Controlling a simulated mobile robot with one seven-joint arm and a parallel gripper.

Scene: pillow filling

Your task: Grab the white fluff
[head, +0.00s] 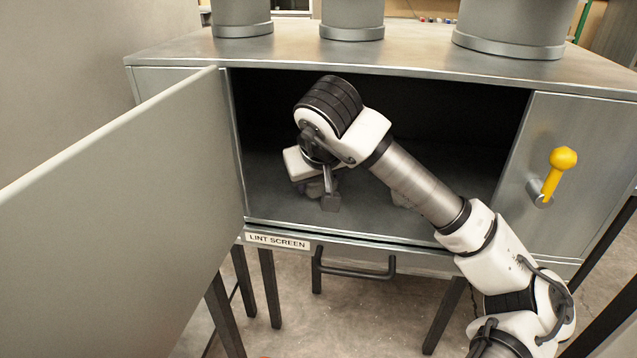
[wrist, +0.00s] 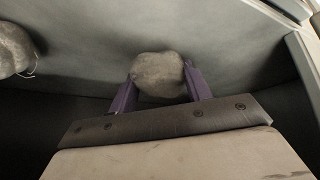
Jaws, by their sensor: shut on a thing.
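A rounded, greyish-white lump of fluff (wrist: 160,73) sits between the two purple fingers of my gripper (wrist: 162,84) in the wrist view, touching both. My gripper (head: 326,198) is shut on this fluff, low inside the open metal cabinet (head: 270,195) in the head view. There the held fluff is mostly hidden by the gripper. A second fluff lump (wrist: 14,50) lies apart at the left edge of the wrist view. In the head view a pale lump (head: 401,198) shows partly behind my arm on the cabinet floor.
The cabinet door (head: 120,200) stands open at the left. A yellow-handled latch (head: 555,172) is on the right panel. Below the opening is a drawer marked LINT SCREEN with a dark handle (head: 353,270). The opening's side walls and top edge surround my arm.

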